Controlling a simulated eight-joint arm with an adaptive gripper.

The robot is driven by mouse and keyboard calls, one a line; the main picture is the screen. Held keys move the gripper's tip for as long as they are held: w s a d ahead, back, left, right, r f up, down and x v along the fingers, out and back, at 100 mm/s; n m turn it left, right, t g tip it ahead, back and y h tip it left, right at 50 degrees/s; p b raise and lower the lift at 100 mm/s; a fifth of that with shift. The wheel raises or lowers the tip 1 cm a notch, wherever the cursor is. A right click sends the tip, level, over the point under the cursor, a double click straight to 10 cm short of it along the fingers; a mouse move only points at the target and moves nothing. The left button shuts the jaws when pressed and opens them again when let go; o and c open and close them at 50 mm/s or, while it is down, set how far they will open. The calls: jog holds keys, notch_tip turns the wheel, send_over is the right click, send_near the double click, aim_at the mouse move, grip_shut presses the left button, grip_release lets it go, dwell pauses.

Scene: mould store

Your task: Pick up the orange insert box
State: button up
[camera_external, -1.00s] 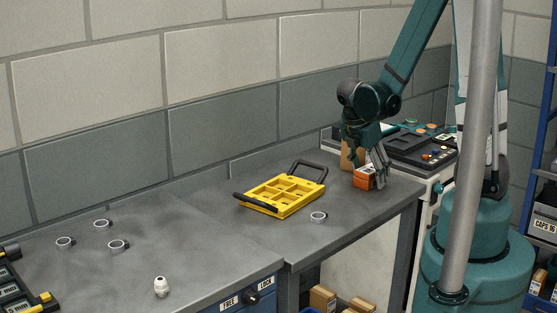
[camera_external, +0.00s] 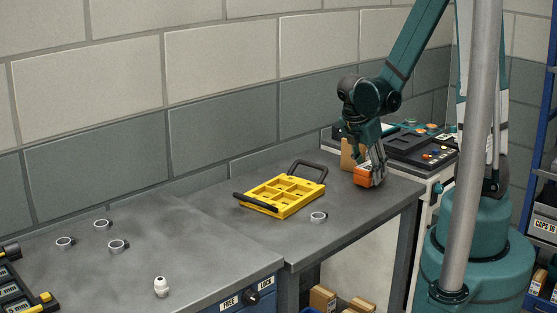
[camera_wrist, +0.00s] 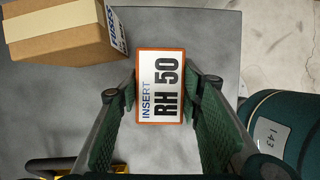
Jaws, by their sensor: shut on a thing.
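The orange insert box (camera_external: 362,177) is at the right end of the grey bench in the external view, between the fingers of my gripper (camera_external: 372,178). In the wrist view the box (camera_wrist: 161,86) shows its white top label reading "INSERT RH 50" inside an orange rim. My gripper's two fingers (camera_wrist: 165,88) press against its left and right sides, so the gripper is shut on it. The box looks level and close to the bench top. I cannot tell whether its underside touches the bench.
A cardboard box (camera_wrist: 60,30) labelled "FUSES" stands close beside the insert box; it also shows in the external view (camera_external: 347,153). A yellow tray (camera_external: 268,207) with black handles lies to the left.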

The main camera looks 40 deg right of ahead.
aim_at(370, 165)
jog(key=shift+r+p, duration=0.95)
jog(key=shift+r, duration=3.55)
